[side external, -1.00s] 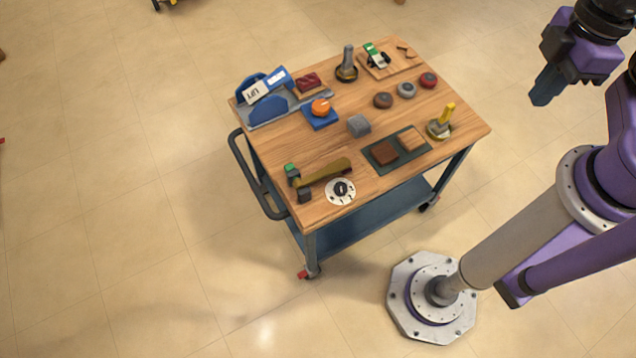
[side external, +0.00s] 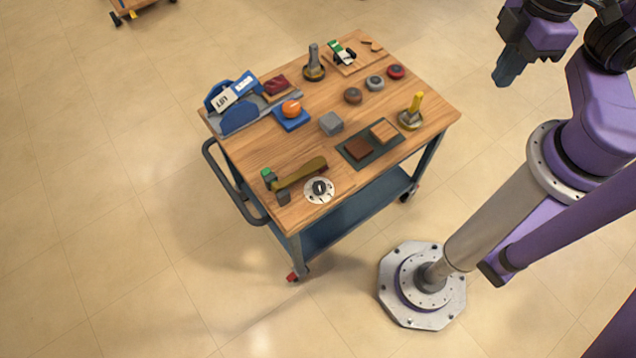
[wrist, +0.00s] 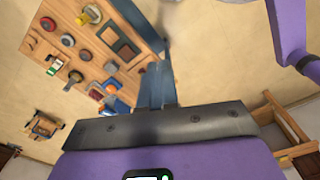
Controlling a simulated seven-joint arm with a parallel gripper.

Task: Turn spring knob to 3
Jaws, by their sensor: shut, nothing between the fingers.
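The knob (side external: 319,189) is a black turning grip on a round white dial with dark marks, lying flat near the front corner of the wooden table top (side external: 250,165). The marks are too small to read, so I cannot tell where the knob points. My gripper (side external: 504,74) is shut and empty, pointing down, well to the right of the table and far from the knob. Its blue fingers (wrist: 157,72) show in the wrist view, with the table top to their left. I cannot make out the knob in the wrist view.
A lever with a green end (side external: 292,175) lies beside the dial. A dark tray (side external: 370,147), a grey cube (side external: 331,123), a yellow-handled piece (side external: 411,112), an orange button (side external: 291,108) and a blue lift box (side external: 237,100) stand on the table.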

